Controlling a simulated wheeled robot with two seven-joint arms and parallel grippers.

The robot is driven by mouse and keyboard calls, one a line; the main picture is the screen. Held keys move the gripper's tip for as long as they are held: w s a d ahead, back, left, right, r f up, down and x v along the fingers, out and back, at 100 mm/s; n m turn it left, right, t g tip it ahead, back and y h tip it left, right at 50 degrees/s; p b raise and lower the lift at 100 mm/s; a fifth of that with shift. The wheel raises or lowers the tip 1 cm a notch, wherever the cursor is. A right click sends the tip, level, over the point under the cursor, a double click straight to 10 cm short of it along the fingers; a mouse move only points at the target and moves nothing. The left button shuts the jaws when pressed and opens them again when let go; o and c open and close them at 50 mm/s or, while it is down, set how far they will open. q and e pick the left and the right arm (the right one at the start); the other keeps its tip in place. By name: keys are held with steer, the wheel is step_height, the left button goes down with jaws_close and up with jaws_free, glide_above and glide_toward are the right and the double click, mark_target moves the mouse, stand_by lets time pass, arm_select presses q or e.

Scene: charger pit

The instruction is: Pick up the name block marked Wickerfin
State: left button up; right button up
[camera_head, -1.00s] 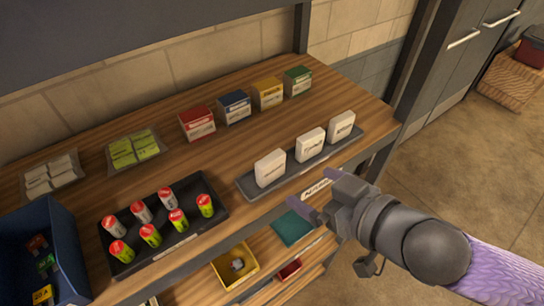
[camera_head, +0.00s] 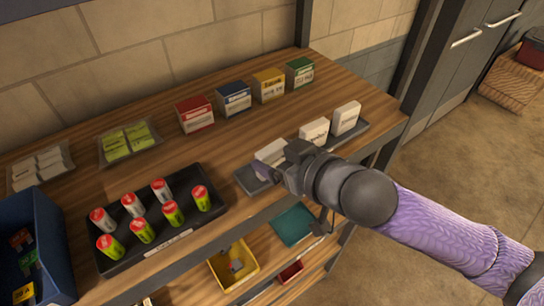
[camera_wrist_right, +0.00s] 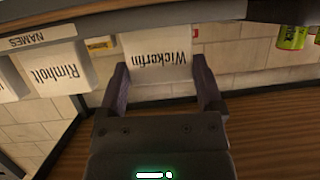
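The white name block marked Wickerfin (camera_wrist_right: 158,50) is straight ahead of my right gripper (camera_wrist_right: 161,78) in the right wrist view, its lettering upside down there. The gripper's two fingers are apart, one on each side of the block; I cannot tell whether either touches it. In the head view the block (camera_head: 270,150) is the leftmost of three on a dark tray (camera_head: 248,181), partly hidden behind my right gripper (camera_head: 280,165). The Rimholt block (camera_wrist_right: 52,68) stands beside it, and it is the middle one in the head view (camera_head: 314,129). My left gripper is not in view.
A third white block (camera_head: 346,117) stands at the tray's right end. Red, blue, yellow and green boxes (camera_head: 196,116) stand behind. A black tray of several batteries (camera_head: 125,262) lies to the left. A lower shelf holds a yellow bin (camera_head: 232,284).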

steer(key=c, duration=0.5)
